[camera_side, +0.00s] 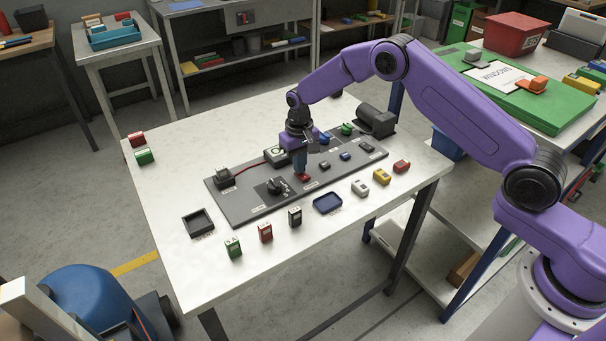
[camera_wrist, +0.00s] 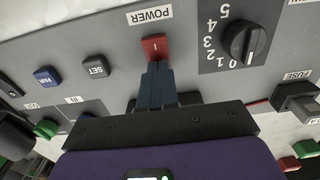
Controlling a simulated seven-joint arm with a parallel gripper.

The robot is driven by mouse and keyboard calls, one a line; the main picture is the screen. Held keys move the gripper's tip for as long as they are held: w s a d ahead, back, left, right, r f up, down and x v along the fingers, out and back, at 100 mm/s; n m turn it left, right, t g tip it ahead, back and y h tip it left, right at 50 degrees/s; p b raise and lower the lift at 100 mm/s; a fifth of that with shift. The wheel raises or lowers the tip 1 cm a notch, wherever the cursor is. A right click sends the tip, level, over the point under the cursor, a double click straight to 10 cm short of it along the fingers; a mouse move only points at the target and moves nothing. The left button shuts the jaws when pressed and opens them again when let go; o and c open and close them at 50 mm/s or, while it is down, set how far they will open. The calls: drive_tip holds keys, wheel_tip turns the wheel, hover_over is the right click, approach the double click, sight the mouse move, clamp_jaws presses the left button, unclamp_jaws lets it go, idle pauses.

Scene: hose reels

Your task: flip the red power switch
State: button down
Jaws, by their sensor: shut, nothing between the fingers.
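The red power switch (camera_wrist: 155,46) is on the grey panel (camera_side: 230,208), under the label POWER, with a white mark on its face. In the side view the switch (camera_side: 304,177) shows just below my fingertips. My gripper (camera_wrist: 155,68) is shut with nothing between its fingers. Its tips are at the near edge of the switch in the wrist view; I cannot tell whether they touch it. In the side view my gripper (camera_side: 301,172) points down over the middle of the panel. The lower part of the switch is hidden behind the fingers.
A black rotary dial (camera_wrist: 245,40) numbered up to 5 sits beside the switch. A SET button (camera_wrist: 96,67) and a blue PAR button (camera_wrist: 47,76) lie on the other side. A blue tray (camera_side: 328,203) and several small coloured blocks stand in front of the panel.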

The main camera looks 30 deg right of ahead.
drive_tip(key=shift+r, duration=3.4)
drive_tip(key=s+a+r+n, duration=0.25)
drive_tip(key=s+r, duration=0.35)
drive_tip(key=s, duration=0.4)
drive_tip(key=s+a+r+n, duration=0.1)
drive_tip(key=s+r+n, duration=0.4)
drive_tip(key=s, duration=0.6)
drive_tip(key=s+d+n, duration=0.1)
drive_tip(key=s+d, duration=0.3)
drive_tip(key=s, duration=0.3)
drive_tip(key=s+d+r+n, duration=0.1)
drive_tip(key=s+d+n, duration=0.1)
drive_tip(key=s, duration=0.6)
drive_tip(key=s+d+r+n, duration=0.1)
drive_tip(key=s+d+n, duration=0.1)
drive_tip(key=s+d, duration=0.3)
drive_tip(key=s, duration=0.3)
drive_tip(key=shift+s+d, duration=0.25)
drive_tip(key=shift+d, duration=0.1)
drive_tip(key=shift+r, duration=0.1)
